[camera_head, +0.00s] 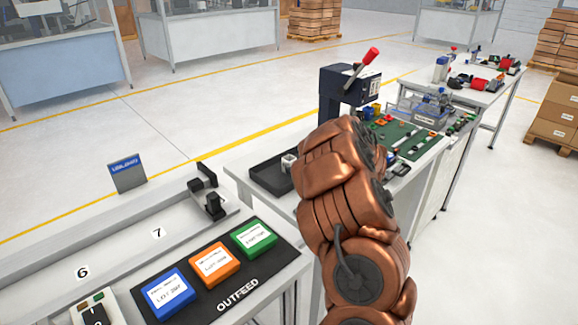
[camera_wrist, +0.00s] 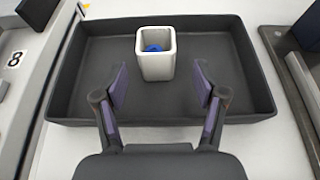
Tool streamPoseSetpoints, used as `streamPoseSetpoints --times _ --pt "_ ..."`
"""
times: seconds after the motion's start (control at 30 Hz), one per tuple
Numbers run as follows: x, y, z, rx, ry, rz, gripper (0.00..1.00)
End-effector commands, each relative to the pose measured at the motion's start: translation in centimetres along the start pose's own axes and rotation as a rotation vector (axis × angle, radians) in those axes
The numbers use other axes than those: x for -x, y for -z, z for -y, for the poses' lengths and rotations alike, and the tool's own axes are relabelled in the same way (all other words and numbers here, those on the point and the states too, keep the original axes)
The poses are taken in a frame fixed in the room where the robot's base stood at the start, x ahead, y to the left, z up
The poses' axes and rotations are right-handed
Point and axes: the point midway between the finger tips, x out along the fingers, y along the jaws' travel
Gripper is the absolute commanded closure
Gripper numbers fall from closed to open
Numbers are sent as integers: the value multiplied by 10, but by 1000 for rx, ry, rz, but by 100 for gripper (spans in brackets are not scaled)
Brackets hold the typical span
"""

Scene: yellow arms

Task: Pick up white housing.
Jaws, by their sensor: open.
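The white housing (camera_wrist: 156,66) is a small square open-topped box with something blue inside. It stands upright in a black tray (camera_wrist: 75,85) in the wrist view, towards the tray's far side. My gripper (camera_wrist: 161,88) is open, with one finger at the left and one at the right, just nearer than the housing. The housing lies between the lines of the fingers, and I cannot tell whether any finger touches it. In the head view a part of the white housing (camera_head: 288,161) shows in the black tray (camera_head: 268,180), beside my copper-coloured arm, which hides my gripper.
A dark press with a red lever (camera_head: 345,90) stands behind the tray. A green board with small parts (camera_head: 407,140) lies to the right. The outfeed bench has blue (camera_head: 168,292), orange (camera_head: 215,264) and green (camera_head: 254,237) boxes. A rail with a number 8 (camera_wrist: 15,58) runs left of the tray.

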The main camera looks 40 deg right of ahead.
Motion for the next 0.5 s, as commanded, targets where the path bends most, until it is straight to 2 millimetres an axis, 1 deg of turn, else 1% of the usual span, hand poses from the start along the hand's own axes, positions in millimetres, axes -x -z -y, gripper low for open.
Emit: streamPoseSetpoints --times 0.17,0.33,0.5 --pt "-9 -4 -2 0 -1 0 29" --pt "-26 -8 -4 0 -2 1 29" --pt "-43 -5 -4 -2 0 -1 29"
